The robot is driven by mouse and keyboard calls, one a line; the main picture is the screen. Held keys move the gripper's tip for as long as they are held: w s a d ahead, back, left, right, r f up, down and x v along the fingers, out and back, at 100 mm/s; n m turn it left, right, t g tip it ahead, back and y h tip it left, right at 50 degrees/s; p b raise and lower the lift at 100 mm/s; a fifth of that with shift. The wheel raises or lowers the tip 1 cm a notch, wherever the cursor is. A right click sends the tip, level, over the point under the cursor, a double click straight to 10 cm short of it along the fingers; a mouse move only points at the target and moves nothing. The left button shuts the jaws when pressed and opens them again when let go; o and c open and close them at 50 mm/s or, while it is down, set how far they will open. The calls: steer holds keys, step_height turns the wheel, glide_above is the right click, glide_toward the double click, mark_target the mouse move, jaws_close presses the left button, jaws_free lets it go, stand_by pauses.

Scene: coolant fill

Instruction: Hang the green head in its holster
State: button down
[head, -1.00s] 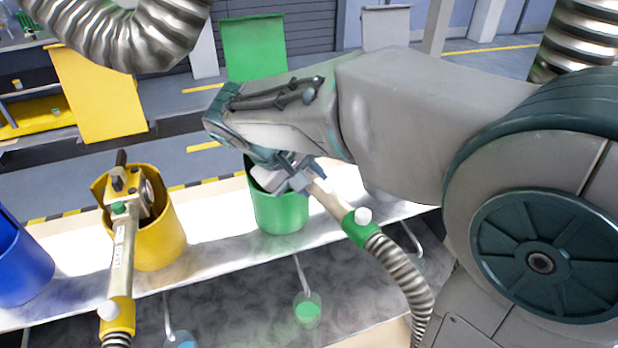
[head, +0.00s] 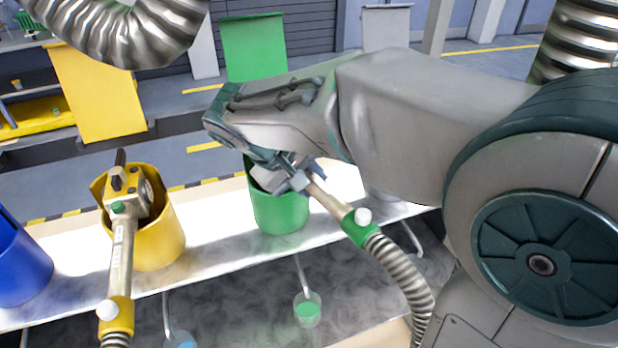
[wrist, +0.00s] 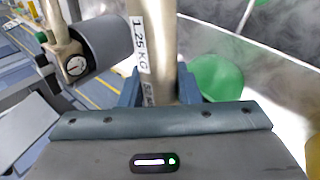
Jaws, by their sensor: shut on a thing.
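My gripper (head: 300,180) is shut on the tube of the green head (head: 331,202), which has a green collar with a white knob and a ribbed metal hose running down right. The head's front end is at the mouth of the green holster (head: 280,212), mostly hidden by my gripper and wrist; I cannot tell how deep it sits. In the wrist view the metal tube, marked 1.25 KG (wrist: 140,45), stands between the fingers (wrist: 160,92). The green holster (wrist: 216,78) shows just right of the tube there.
To the left, a yellow head (head: 122,225) stands in the yellow holster (head: 165,240). A blue holster (head: 22,268) is at the far left. A cup of green liquid (head: 307,310) is below the shelf. In the wrist view, a gauged head (wrist: 74,66) and grey cylinder (wrist: 110,45) are close left.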

steer(key=shift+f+b, duration=1.45)
steer(key=shift+f, duration=0.35)
steer(key=c, duration=1)
jaws_free()
steer(key=shift+r, duration=0.1)
steer(key=v, duration=1.3)
steer(key=shift+a+r+p, duration=0.2)
steer(key=shift+r+p, duration=0.1)
steer(key=shift+r, duration=0.05)
steer(key=shift+s+f, duration=0.1)
